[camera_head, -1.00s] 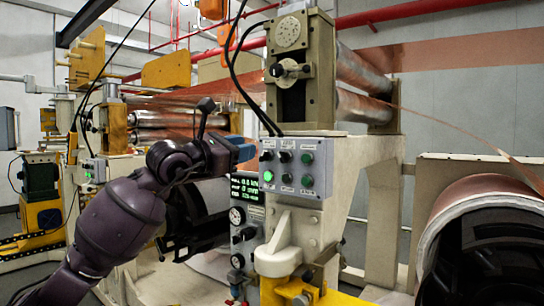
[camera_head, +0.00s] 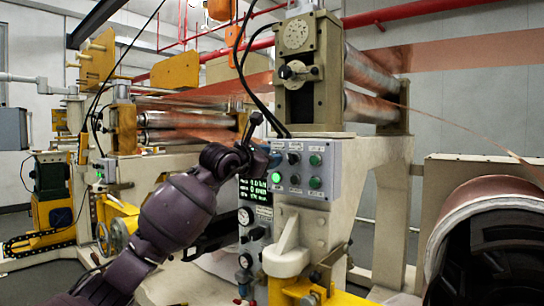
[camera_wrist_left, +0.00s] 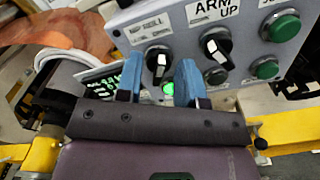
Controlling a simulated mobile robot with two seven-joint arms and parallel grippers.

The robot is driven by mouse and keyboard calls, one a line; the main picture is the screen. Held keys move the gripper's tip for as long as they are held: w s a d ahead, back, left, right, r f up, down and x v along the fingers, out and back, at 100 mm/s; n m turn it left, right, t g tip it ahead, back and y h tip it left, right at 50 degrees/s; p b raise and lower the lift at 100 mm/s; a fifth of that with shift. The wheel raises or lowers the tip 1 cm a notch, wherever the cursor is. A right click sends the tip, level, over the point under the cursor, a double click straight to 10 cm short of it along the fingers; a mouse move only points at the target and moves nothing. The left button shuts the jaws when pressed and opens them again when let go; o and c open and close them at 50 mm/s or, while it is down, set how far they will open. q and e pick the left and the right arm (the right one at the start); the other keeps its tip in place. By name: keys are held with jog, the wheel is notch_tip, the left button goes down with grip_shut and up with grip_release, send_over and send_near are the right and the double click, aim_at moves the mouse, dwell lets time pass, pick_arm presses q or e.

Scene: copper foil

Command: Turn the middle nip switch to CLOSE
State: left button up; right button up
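The grey control panel (camera_head: 305,170) on the cream machine stand has two rows of switches and buttons. In the left wrist view, a black knob with a white stripe (camera_wrist_left: 158,62), under a label reading "NIP ROLL", sits at the upper left of the panel. Its stripe is nearly upright; I cannot read any position words. My left gripper (camera_wrist_left: 159,82) is open, its two blue fingers apart with this knob between or just beyond the tips. I cannot tell whether they touch it. In the head view the left gripper (camera_head: 271,158) covers the panel's upper left corner. My right gripper is not in view.
To the knob's right is the "ARM UP" knob (camera_wrist_left: 217,46), then a green button (camera_wrist_left: 281,25). A lit green button (camera_head: 276,177) is below the upper left knob. A green readout (camera_head: 253,188) and gauges stand left of the panel. A copper roll (camera_head: 490,205) stands right.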

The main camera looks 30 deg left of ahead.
pick_arm(q)
jog(key=shift+w+d, duration=0.1)
jog(key=shift+w, duration=0.65)
